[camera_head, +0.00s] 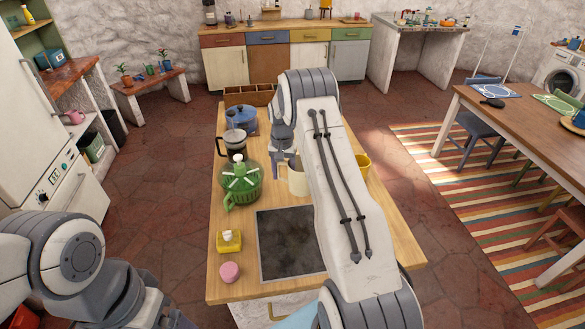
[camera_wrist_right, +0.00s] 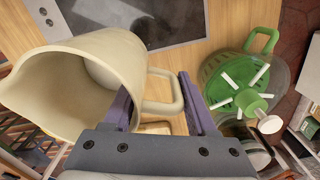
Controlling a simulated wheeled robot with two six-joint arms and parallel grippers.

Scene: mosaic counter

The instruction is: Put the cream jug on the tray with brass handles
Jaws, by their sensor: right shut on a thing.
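The cream jug (camera_head: 297,182) is over the wooden counter, partly hidden behind my right arm in the head view. In the right wrist view the jug (camera_wrist_right: 75,90) fills the left side, with its mouth toward the camera. My right gripper (camera_head: 284,160) is at the jug; in the wrist view its purple fingers (camera_wrist_right: 160,95) are on either side of the jug's handle (camera_wrist_right: 170,93), shut on it. I cannot tell whether the jug touches the counter. My left arm shows at the lower left, its gripper out of view. I cannot make out a tray with brass handles.
The counter (camera_head: 222,285) also holds a green lidded jar (camera_head: 240,183), a coffee press (camera_head: 233,142), a blue pot (camera_head: 241,119), a yellow mug (camera_head: 363,163), a yellow block (camera_head: 229,241), a pink round thing (camera_head: 229,272) and a dark square panel (camera_head: 288,245). The counter's right front is bare.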

